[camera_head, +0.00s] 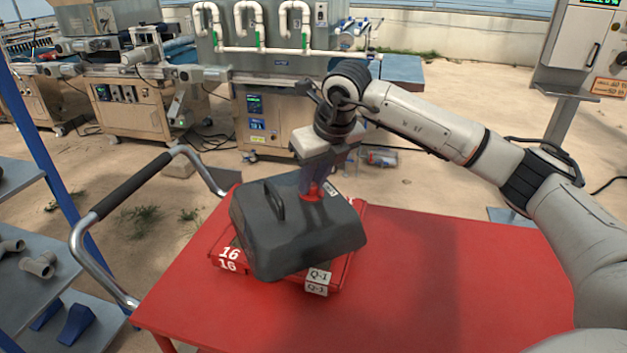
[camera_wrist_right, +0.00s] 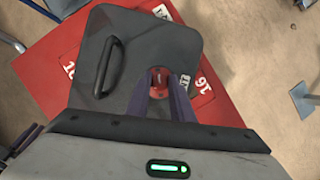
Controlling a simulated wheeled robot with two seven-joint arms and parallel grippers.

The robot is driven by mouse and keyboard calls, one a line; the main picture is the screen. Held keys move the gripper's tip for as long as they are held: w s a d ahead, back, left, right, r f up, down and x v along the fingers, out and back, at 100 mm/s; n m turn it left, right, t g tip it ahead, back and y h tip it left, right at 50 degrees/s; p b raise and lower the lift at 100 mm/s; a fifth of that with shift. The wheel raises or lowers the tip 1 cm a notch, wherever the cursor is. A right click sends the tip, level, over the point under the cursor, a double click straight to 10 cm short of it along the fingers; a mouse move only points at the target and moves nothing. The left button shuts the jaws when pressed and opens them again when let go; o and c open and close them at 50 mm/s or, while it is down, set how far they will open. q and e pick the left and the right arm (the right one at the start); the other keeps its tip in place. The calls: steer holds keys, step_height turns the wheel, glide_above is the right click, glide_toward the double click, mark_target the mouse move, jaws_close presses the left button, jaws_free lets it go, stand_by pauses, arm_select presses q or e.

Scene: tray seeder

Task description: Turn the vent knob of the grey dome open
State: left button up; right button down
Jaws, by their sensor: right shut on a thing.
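The grey dome (camera_head: 305,238) sits on a red tray (camera_head: 228,254) at the left part of the red table. It has a black handle (camera_head: 275,199) on top and also shows in the right wrist view (camera_wrist_right: 130,60). The red vent knob (camera_head: 314,192) is at the dome's far right part, with a small white label beside it. My right gripper (camera_wrist_right: 160,82) reaches down from above, its fingers shut on the knob, which shows between the fingertips in the right wrist view (camera_wrist_right: 158,74). The fingers hide part of the knob, and I cannot tell its turn angle. My left gripper is not in view.
The red table (camera_head: 440,270) is bare to the right of the dome. A cart handle with a black grip (camera_head: 130,187) rises at the table's left end. A shelf with grey pipe fittings (camera_head: 38,265) stands at the far left. Machines stand behind.

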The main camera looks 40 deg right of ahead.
steer(key=shift+a+m+h+b, duration=0.15)
steer(key=shift+m+h, duration=0.3)
steer(key=shift+m, duration=0.6)
steer(key=shift+d+m+h+b, duration=0.15)
steer(key=shift+m+h, duration=0.3)
steer(key=shift+m, duration=0.6)
steer(key=shift+a, duration=0.1)
steer(key=shift+g, duration=0.3)
steer(key=c, duration=1.5)
jaws_free()
steer(key=shift+c, duration=0.2)
steer(key=v, duration=1)
steer(key=shift+r, duration=0.15)
steer(key=shift+s, duration=0.1)
